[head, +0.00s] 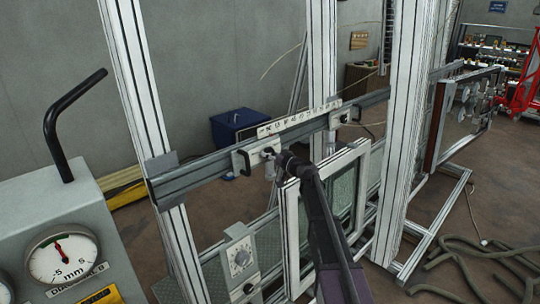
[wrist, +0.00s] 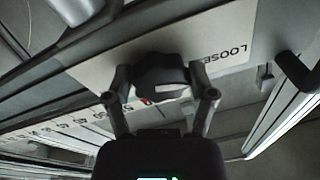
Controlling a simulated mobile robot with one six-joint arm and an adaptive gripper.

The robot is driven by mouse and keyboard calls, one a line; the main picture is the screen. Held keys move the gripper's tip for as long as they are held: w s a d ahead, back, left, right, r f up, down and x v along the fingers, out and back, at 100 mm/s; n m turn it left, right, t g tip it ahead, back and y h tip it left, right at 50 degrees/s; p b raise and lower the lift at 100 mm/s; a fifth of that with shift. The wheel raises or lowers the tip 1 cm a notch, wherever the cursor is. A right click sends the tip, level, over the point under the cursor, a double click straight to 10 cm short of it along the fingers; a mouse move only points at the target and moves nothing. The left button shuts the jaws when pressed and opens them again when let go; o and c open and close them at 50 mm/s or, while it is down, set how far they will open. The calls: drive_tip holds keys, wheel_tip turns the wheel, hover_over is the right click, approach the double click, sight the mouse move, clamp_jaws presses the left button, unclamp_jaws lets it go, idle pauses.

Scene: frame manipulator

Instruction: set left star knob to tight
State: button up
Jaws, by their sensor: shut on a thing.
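The left star knob (wrist: 162,76) is black and sits on a pale plate (wrist: 215,35) in the wrist view. The word LOOSE shows upside down on the plate, right of the knob. A small red mark shows just below the knob. My gripper (wrist: 162,98) has one finger on each side of the knob and is shut on it. In the head view my gripper (head: 283,158) reaches the left white plate (head: 248,156) on the grey rail. There my arm and gripper hide most of the knob.
The rail (head: 200,178) runs between upright aluminium posts. A second white plate (head: 343,117) is farther right on it. A framed glass panel (head: 345,200) stands below. A gauge box (head: 62,255) with a black bent handle is at left. Hoses (head: 480,255) lie on the floor.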

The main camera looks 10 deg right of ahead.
drive_tip(key=shift+m, duration=0.3)
drive_tip(key=m, duration=0.4)
drive_tip(key=shift+a+t, duration=0.1)
drive_tip(key=shift+t, duration=0.2)
drive_tip(key=m+h, duration=0.1)
drive_tip(key=m, duration=0.3)
drive_tip(key=shift+r, duration=0.1)
drive_tip(key=m, duration=0.4)
drive_tip(key=shift+h+p, duration=0.3)
drive_tip(key=shift+p, duration=0.05)
drive_tip(key=m, duration=0.3)
drive_tip(key=shift+r+m, duration=0.1)
drive_tip(key=shift+m, duration=0.3)
drive_tip(key=m+p, duration=0.1)
drive_tip(key=m, duration=0.3)
drive_tip(key=shift+r+m+h, duration=0.1)
drive_tip(key=shift+m+h, duration=0.2)
drive_tip(key=shift+h, duration=0.1)
drive_tip(key=m+p, duration=0.1)
drive_tip(key=m, duration=0.2)
drive_tip(key=m+g+p, duration=0.1)
drive_tip(key=m, duration=0.6)
drive_tip(key=shift+w, duration=0.1)
